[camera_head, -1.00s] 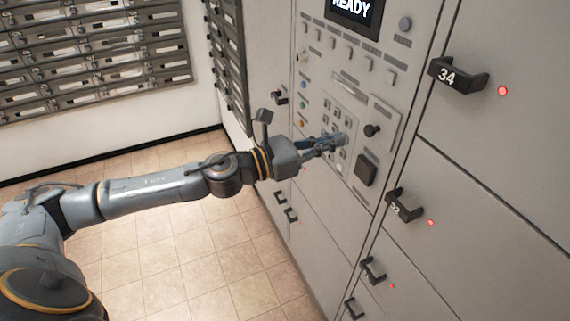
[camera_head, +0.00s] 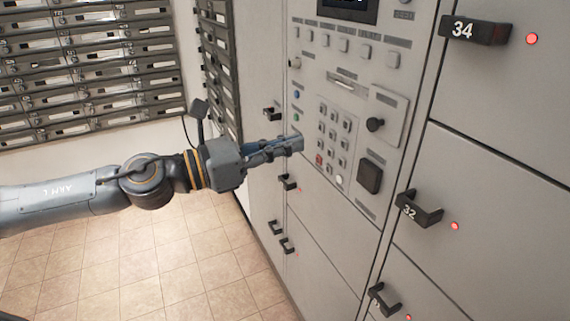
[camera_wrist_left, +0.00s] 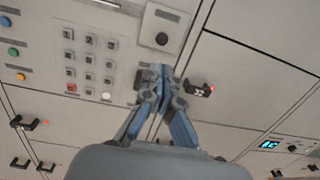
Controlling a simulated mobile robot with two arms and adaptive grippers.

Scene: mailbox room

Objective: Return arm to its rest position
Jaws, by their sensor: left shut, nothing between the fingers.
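My left arm (camera_head: 60,200) comes in from the left in the head view. Its gripper (camera_head: 298,143) is shut and empty, in front of the locker panel and to the left of the keypad (camera_head: 334,134). I cannot tell how far the fingertips are from the panel. My right gripper does not show.
Locker doors with black handles surround the panel, including handle 34 (camera_head: 475,31) and handle 32 (camera_head: 419,209), each with a red light. A knob (camera_head: 375,124) sticks out. Small mailboxes (camera_head: 90,65) line the back wall. The tiled floor (camera_head: 150,265) is clear.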

